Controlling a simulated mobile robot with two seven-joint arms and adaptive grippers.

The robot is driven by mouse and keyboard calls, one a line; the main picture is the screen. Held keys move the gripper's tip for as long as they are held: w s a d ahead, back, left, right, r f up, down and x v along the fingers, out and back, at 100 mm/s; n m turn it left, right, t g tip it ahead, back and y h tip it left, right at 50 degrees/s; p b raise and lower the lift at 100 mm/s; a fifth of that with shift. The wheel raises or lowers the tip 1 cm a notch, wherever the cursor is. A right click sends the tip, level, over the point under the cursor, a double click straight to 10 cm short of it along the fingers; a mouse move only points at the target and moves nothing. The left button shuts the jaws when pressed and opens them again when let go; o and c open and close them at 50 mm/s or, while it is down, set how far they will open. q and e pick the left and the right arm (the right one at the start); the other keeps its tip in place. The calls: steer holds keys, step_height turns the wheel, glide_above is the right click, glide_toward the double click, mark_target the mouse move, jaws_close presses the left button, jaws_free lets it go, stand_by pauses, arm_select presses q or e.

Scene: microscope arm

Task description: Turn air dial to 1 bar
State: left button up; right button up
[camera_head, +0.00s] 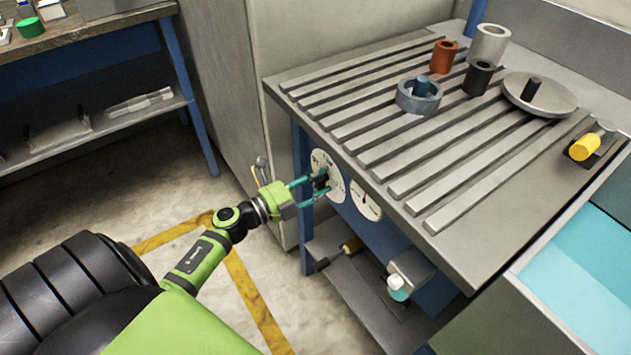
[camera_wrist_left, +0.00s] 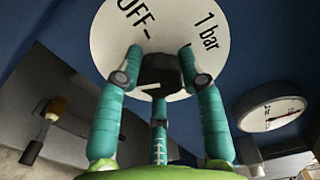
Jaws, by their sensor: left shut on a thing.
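The air dial is a round white plate (camera_head: 335,187) with a black knob (camera_head: 320,181), on the blue front panel below the slatted table. In the left wrist view the plate (camera_wrist_left: 160,30) reads "OFF" at upper left and "1 bar" at upper right. The black knob (camera_wrist_left: 161,70) stands in front of its lower middle. My left gripper (camera_head: 314,186) reaches the dial from the left, its teal fingers shut on the knob from both sides. The third finger is below. The fingers partly hide the knob, and I cannot tell which mark it points to. My right gripper is not in view.
A white gauge (camera_head: 366,200) sits right of the dial, also in the left wrist view (camera_wrist_left: 271,114). The slatted tabletop (camera_head: 440,217) overhangs the panel, carrying several cylinders and a disc. A shelf (camera_head: 362,300) with small items lies below. Open floor is on the left.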

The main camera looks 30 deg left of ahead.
arm_select(q)
steer(key=shift+d, duration=0.15)
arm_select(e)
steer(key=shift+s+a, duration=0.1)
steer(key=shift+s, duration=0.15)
arm_select(q)
steer(key=o, duration=1.2)
steer(key=shift+c, duration=0.2)
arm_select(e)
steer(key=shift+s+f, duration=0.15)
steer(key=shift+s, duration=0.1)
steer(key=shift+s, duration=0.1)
arm_select(q)
steer(key=shift+s, duration=0.1)
steer(key=v, duration=1.2)
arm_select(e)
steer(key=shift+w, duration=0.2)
